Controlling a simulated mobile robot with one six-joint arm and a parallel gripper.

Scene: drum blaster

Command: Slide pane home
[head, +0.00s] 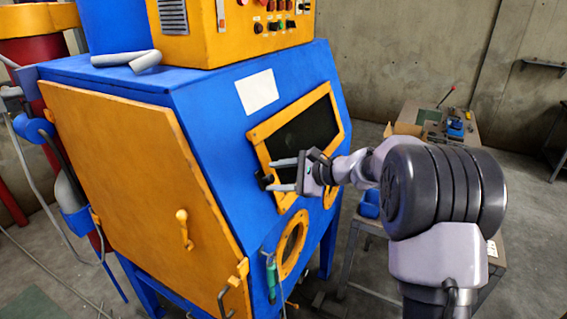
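The dark window pane (306,131) sits in an orange frame (262,150) on the sloped front of the blue blasting cabinet (222,150). My gripper (284,174) is in front of the frame's lower left part, with its two grey fingers apart, one above the other. A small dark piece (264,179) shows at the frame's left side, just left of the fingertips. I cannot tell whether the fingers touch it. My wrist hides part of the frame's lower edge. How fully the pane is seated cannot be told.
The cabinet's orange side door (140,190) with a handle (184,228) is at left. Round orange-rimmed ports are below the window, one (291,243) clearly visible. An orange control box (235,28) stands on top. A workbench (432,125) with blue bins is at right.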

